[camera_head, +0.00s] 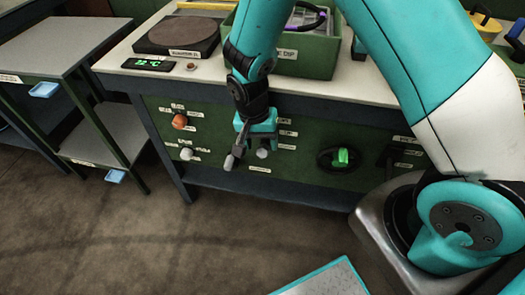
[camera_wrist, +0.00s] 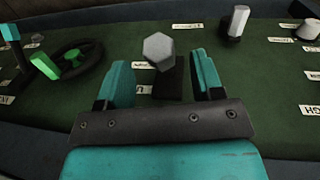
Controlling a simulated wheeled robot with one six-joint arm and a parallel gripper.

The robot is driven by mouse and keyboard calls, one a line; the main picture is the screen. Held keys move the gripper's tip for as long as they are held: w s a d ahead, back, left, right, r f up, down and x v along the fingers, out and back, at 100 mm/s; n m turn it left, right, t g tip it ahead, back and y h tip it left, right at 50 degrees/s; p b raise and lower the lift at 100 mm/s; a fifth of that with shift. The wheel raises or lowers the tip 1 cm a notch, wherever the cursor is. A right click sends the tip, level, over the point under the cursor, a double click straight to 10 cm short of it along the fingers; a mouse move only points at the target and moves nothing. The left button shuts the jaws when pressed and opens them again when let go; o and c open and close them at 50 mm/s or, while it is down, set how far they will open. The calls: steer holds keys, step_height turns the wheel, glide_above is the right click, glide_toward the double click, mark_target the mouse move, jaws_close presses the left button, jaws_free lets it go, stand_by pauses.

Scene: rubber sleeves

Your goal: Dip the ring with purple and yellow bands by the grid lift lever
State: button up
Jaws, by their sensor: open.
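A green box (camera_head: 305,58) with a partly readable "DIP" label stands on the bench. A dark arc with a purple part (camera_head: 318,14) shows inside it; I cannot make out yellow bands. Below, on the green front panel, is a grey knob (camera_head: 263,153). In the wrist view a grey six-sided knob (camera_wrist: 158,48) on a dark stem shows between my fingertips. I cannot read which lever is the grid lift. My gripper (camera_wrist: 163,75) is open around the knob's stem area, with gaps on both sides. It also shows in the head view (camera_head: 250,148).
A green-handled dark wheel (camera_head: 342,157), an orange knob (camera_head: 180,121) and a white knob (camera_head: 187,154) sit on the panel. A round dark plate (camera_head: 178,35) and a green-lit display (camera_head: 148,64) are on the bench. A grey shelf table (camera_head: 50,47) stands left.

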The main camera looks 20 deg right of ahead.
mark_target(261, 147)
steer(key=shift+s+d+f, duration=0.1)
steer(key=shift+d+f, duration=0.05)
steer(key=shift+f, duration=0.8)
steer(key=shift+s+d+f, duration=0.1)
steer(key=shift+f, duration=0.85)
steer(key=shift+w, duration=0.1)
jaws_close()
steer(key=shift+a, duration=0.15)
